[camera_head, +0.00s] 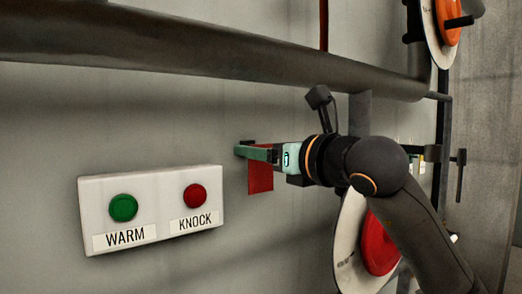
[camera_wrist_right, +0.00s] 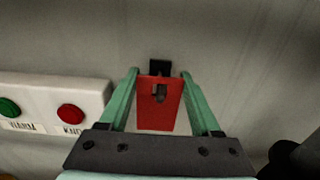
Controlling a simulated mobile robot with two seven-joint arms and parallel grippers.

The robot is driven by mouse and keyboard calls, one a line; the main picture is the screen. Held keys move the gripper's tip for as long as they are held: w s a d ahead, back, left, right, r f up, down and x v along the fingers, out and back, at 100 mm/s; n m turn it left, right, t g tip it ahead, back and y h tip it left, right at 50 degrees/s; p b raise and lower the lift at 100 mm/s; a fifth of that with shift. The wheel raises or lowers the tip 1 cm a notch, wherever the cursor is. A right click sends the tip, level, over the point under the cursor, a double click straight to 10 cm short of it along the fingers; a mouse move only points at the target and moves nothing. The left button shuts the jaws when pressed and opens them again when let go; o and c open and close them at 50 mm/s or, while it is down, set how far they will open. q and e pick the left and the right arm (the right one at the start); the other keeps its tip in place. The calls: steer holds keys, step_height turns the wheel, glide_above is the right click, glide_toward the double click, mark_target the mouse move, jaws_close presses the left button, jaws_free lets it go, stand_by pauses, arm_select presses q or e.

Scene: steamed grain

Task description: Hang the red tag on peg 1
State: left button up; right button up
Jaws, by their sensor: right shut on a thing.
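The red tag (camera_head: 261,178) is a flat red plate hanging down from between the fingers of my right gripper (camera_head: 243,151), close to the grey wall. In the right wrist view the tag (camera_wrist_right: 152,117) lies between the two green fingers of the gripper (camera_wrist_right: 160,76), which is shut on it. A black peg mount (camera_wrist_right: 160,66) sits on the wall just behind the tag's top edge. A dark, hook-like shape (camera_wrist_right: 159,92) shows at the tag's upper middle; I cannot tell whether the peg passes through the tag. No peg number is readable. My left gripper is not in view.
A white box (camera_head: 150,212) with a green WARM button (camera_head: 123,207) and a red KNOCK button (camera_head: 195,196) is left of the tag. A thick dark pipe (camera_head: 215,50) runs above. A red-centred wheel (camera_head: 345,245) is below my right arm.

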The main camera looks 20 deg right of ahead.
steer(key=c, duration=0.5)
steer(key=shift+c, duration=0.2)
steer(key=shift+r, duration=0.2)
steer(key=shift+s, duration=0.15)
steer(key=shift+b+v, duration=1.05)
steer(key=shift+v, duration=0.45)
steer(key=shift+s+d, duration=0.1)
steer(key=shift+s, duration=0.05)
steer(key=shift+b+v, duration=1.2)
steer(key=shift+v, duration=1.75)
